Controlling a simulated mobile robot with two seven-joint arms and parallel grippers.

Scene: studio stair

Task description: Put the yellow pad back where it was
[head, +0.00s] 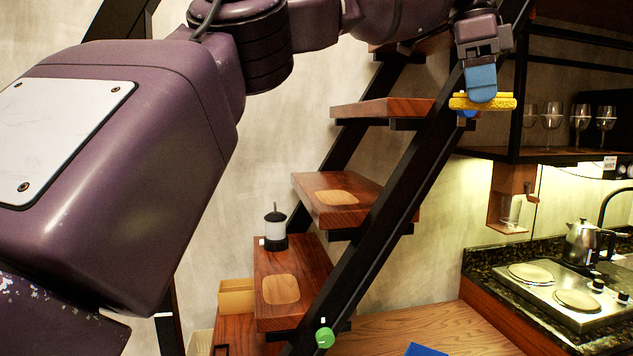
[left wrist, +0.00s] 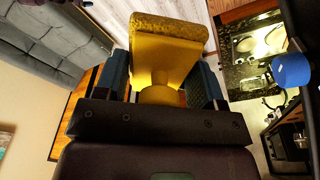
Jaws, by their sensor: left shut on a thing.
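The yellow pad (head: 496,101) is up high at the right of the stair in the head view, level and in the air. My left gripper (head: 481,84), with blue fingers, points down and is shut on it from above. In the left wrist view the yellow pad (left wrist: 168,38) has a broad, rough-edged plate and a narrower neck. The neck sits between the two fingers of the left gripper (left wrist: 160,92). My right gripper is in neither view.
Wooden steps (head: 380,109) on a black stringer (head: 385,205) rise beside the pad. Pale patches mark two lower steps. A black-and-white canister (head: 274,230) stands on one. A green knob (head: 325,338) and a blue knob (left wrist: 291,70) show. Shelf glasses (head: 552,115) are at right.

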